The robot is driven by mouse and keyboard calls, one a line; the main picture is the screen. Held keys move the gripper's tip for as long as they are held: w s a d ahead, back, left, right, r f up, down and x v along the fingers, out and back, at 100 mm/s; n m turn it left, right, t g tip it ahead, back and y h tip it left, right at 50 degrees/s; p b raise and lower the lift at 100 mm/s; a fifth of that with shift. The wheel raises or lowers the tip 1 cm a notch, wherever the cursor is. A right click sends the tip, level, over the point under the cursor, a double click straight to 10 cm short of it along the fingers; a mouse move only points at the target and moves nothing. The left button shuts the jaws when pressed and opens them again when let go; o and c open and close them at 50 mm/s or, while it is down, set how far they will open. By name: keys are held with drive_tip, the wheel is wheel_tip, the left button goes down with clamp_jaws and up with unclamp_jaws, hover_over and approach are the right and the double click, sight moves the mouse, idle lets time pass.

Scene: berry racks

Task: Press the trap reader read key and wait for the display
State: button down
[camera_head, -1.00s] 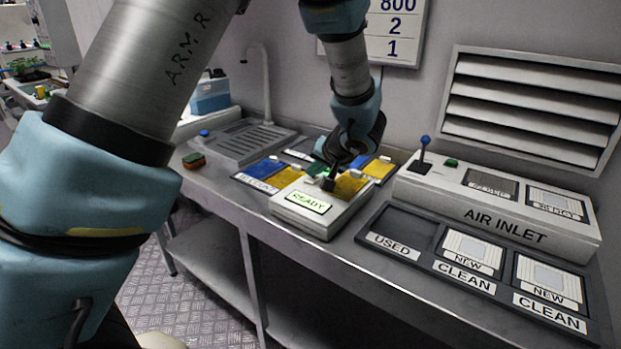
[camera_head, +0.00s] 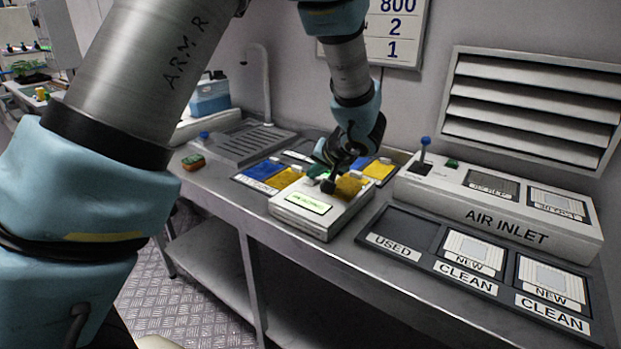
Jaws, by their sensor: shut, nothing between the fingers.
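The trap reader (camera_head: 307,222) is a white box on the bench with a small green-lit display (camera_head: 309,203) on its sloped front. The display now carries smaller text that looks like "READING", though it is too blurred to be sure. A yellow card (camera_head: 349,186) lies on the reader's top at the right. My gripper (camera_head: 328,186) is shut and empty, pointing down with its tips at the reader's top just behind the display. The read key is hidden under or behind the tips, and I cannot tell whether they touch it.
Blue and yellow cards (camera_head: 263,171) lie on a tray behind and left of the reader. To the right stand the air inlet box (camera_head: 490,213) with a blue-knobbed lever (camera_head: 425,148) and a dark tray (camera_head: 405,253) with used and clean slots. A sink drainer (camera_head: 240,143) is at the left.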

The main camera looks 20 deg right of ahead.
sight(314, 182)
drive_tip(key=shift+r, duration=0.85)
drive_tip(key=shift+r+p, duration=1.1)
drive_tip(key=shift+r, duration=1.45)
